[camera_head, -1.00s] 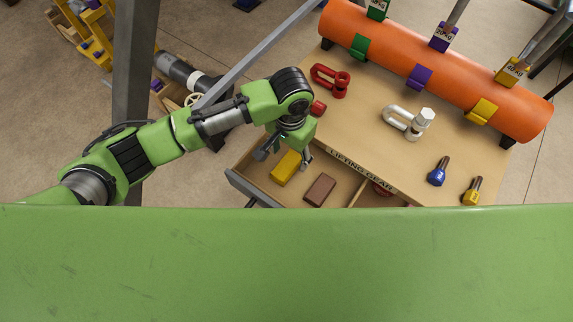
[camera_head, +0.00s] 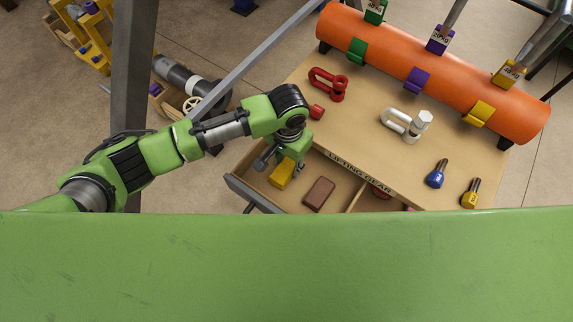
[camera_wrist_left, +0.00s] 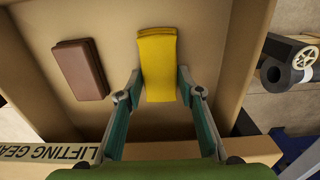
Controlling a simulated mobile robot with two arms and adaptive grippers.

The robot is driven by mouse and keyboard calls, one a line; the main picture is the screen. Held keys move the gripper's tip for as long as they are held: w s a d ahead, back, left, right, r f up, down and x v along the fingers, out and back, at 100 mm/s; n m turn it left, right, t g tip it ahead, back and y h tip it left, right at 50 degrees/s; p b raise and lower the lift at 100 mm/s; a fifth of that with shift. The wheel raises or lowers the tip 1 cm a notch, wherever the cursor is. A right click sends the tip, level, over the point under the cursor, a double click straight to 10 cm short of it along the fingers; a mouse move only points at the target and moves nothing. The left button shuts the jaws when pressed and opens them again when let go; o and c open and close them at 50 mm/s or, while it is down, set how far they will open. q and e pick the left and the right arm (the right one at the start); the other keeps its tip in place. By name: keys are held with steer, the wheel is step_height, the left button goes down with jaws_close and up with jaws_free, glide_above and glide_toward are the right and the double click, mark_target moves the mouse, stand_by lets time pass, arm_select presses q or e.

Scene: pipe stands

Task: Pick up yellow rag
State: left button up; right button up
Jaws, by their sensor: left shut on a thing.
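The yellow rag (camera_head: 282,174) is a folded block in the open drawer (camera_head: 264,199), and the gripper partly covers it from above in the head view. My left gripper (camera_head: 281,163) is down in the drawer at the rag. In the left wrist view, the yellow rag (camera_wrist_left: 158,62) lies between the fingers of the left gripper (camera_wrist_left: 160,85), one finger against each side near its closer end. The gripper is shut on the rag, which appears to be still at the drawer floor. My right gripper is not in view.
A brown block (camera_head: 319,194) lies to the right of the rag in the drawer. The drawer walls stand close around the gripper. On the tabletop are a red shackle (camera_head: 328,84), a white shackle (camera_head: 405,124) and an orange pipe (camera_head: 430,68).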

arm_select(q)
steer(key=shift+r, duration=0.6)
steer(key=s+d+r, duration=0.7)
steer(key=s+r, duration=0.4)
steer(key=s, duration=0.1)
steer(key=shift+d+r, duration=0.2)
steer(key=shift+r, duration=0.2)
steer(key=shift+w, duration=0.1)
